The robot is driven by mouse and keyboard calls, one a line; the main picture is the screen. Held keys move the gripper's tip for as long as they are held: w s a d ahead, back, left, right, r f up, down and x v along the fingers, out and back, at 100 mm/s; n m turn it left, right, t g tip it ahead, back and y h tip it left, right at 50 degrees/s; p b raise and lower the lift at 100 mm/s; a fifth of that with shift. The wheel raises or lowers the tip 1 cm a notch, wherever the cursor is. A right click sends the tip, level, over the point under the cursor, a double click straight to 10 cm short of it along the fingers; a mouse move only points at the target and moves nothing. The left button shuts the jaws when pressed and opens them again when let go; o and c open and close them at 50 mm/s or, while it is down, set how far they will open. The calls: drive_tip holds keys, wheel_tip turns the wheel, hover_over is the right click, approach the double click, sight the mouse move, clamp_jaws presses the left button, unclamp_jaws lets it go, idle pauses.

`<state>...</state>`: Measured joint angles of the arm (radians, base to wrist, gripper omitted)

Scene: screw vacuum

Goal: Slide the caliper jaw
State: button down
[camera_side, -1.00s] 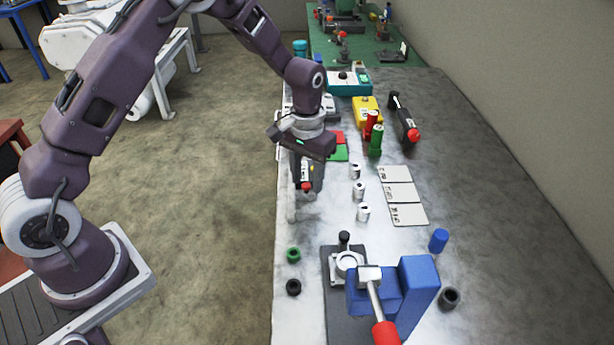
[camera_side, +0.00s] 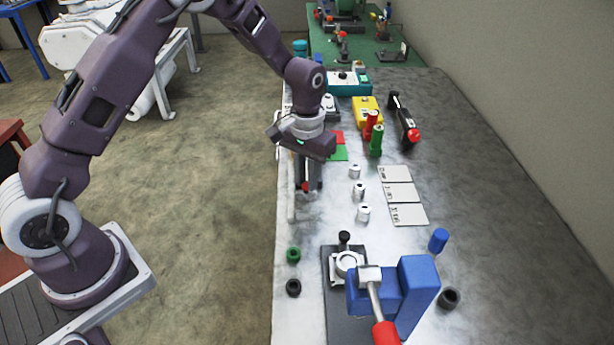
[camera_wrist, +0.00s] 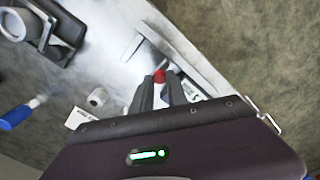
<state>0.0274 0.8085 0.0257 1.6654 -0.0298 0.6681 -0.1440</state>
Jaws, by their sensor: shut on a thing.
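The caliper (camera_side: 291,205) lies along the left edge of the bench, a long pale bar. In the wrist view its bar (camera_wrist: 188,58) runs diagonally, with a fixed jaw (camera_wrist: 133,46) at its near end. The sliding jaw carries a red knob (camera_wrist: 160,76), also seen in the side view (camera_side: 306,188). My gripper (camera_wrist: 161,86) points down over the slider, its two dark fingers either side of the red knob and shut on it. The fingers hide much of the slider, and its lettered body (camera_wrist: 192,91) shows partly beside them.
Several small white cylinders (camera_side: 359,190) stand right of the caliper, with white label cards (camera_side: 402,195) beyond. A blue press (camera_side: 405,290) stands in front. Red and green bottles stand behind.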

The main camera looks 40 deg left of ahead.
sight(308, 194)
idle(0.8)
drive_tip(key=shift+s+d, duration=1.85)
drive_tip(key=c, duration=1.3)
unclamp_jaws()
drive_tip(key=shift+c, duration=0.2)
drive_tip(key=shift+o, duration=0.2)
drive_tip(key=shift+r, duration=0.15)
wheel_tip(308, 194, up, 7)
